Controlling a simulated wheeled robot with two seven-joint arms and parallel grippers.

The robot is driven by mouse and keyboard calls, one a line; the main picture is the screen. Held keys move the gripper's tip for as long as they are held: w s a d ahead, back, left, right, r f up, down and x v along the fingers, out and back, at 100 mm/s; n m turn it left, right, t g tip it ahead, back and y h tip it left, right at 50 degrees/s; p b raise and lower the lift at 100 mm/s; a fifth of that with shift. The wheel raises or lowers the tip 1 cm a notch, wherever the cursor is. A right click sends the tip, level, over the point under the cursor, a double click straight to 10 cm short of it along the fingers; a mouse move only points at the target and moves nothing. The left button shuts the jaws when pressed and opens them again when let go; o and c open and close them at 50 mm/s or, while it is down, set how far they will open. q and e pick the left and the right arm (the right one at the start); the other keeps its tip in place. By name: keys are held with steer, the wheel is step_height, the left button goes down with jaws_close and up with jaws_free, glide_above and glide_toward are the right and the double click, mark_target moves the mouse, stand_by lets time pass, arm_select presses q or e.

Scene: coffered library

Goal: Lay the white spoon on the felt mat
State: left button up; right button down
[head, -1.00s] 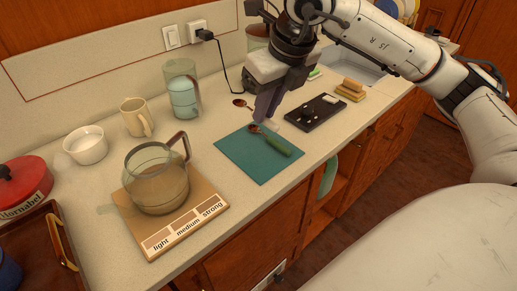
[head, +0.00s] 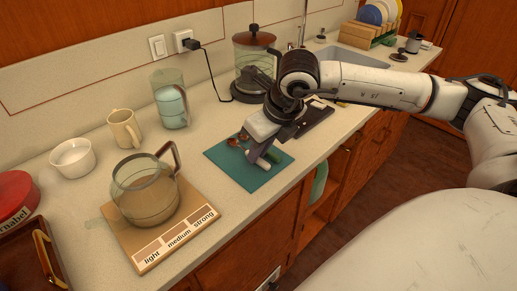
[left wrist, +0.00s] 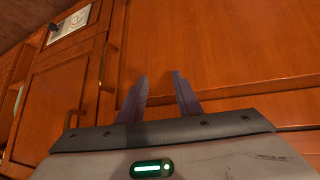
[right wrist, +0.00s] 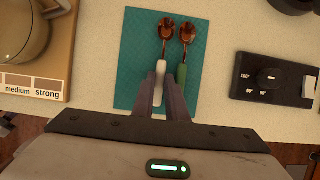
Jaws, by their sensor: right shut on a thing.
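The white spoon, with a copper bowl and white handle (right wrist: 160,70), is in my right gripper (right wrist: 164,90). The right gripper also shows in the head view (head: 258,161), low over the teal felt mat (head: 246,181), and is shut on the handle. The spoon's bowl lies over the mat, which also shows in the right wrist view (right wrist: 133,62). I cannot tell whether the spoon touches the mat. A green-handled spoon (right wrist: 184,52) lies on the mat, just right of the white one and roughly parallel. My left gripper (left wrist: 160,88) is open and empty before wooden cabinet fronts.
A glass pot (head: 146,190) stands on a wooden board (head: 148,258) left of the mat. A black control panel (right wrist: 270,80) lies to the mat's right. A coffee press (head: 254,70), glass tumbler (head: 169,99), mug (head: 124,128) and white bowl (head: 72,157) stand behind.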

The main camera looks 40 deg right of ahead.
steer(key=c, duration=2.2)
jaws_free()
steer(key=shift+f, duration=0.15)
steer(key=shift+o, duration=0.8)
steer(key=shift+r, duration=0.35)
steer(key=v, duration=1.1)
steer(key=shift+s+r, duration=0.2)
steer(key=shift+r, duration=0.15)
